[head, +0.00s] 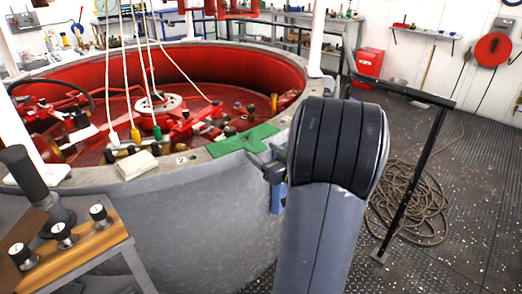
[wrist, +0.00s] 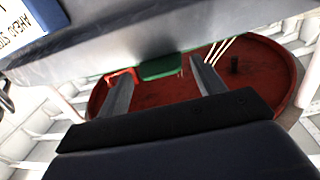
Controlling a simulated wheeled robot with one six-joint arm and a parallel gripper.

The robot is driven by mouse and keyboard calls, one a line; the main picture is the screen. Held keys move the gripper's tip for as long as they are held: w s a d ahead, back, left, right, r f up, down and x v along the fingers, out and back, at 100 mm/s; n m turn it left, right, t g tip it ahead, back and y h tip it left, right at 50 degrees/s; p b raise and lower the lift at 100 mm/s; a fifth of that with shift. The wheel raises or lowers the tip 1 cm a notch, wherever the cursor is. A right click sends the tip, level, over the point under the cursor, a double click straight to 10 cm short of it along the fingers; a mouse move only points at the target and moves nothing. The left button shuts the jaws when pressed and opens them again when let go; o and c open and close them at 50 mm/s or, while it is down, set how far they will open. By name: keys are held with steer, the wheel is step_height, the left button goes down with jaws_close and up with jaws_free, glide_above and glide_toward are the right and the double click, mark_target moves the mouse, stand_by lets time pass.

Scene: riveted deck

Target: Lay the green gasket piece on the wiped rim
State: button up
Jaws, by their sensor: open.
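The green gasket piece (head: 243,141) lies flat on the grey rim (head: 98,176) of the large round tub, at the rim's near right part. One end of it reaches over the inner edge toward the red inside. My gripper (head: 268,166) is just to the right of the gasket, low beside the rim and partly hidden by my arm. In the wrist view my two fingers (wrist: 164,88) stand apart with nothing between them. A green patch (wrist: 160,68), likely the gasket, shows beyond them.
A folded pale cloth (head: 137,166) and small bottles stand on the rim left of the gasket. Cords hang into the tub. A wooden board with black knobs (head: 62,235) is at front left. A black rail (head: 420,160) and coiled rope (head: 408,205) are at right.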

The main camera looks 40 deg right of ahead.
mark_target(261, 149)
steer(key=s, duration=0.9)
steer(key=shift+s+a+p, duration=0.15)
steer(key=shift+s+p, duration=0.25)
steer(key=shift+p, duration=0.05)
steer(key=shift+w, duration=0.1)
steer(key=w, duration=0.4)
steer(key=w+b, duration=0.1)
steer(key=w, duration=0.3)
steer(key=w+b, duration=0.1)
steer(key=w, duration=0.3)
steer(key=shift+w+f, duration=0.1)
steer(key=shift+f, duration=0.3)
steer(key=shift+s+r+p, duration=0.2)
steer(key=shift+r+p, duration=0.55)
steer(key=shift+r, duration=0.95)
steer(key=shift+f, duration=0.1)
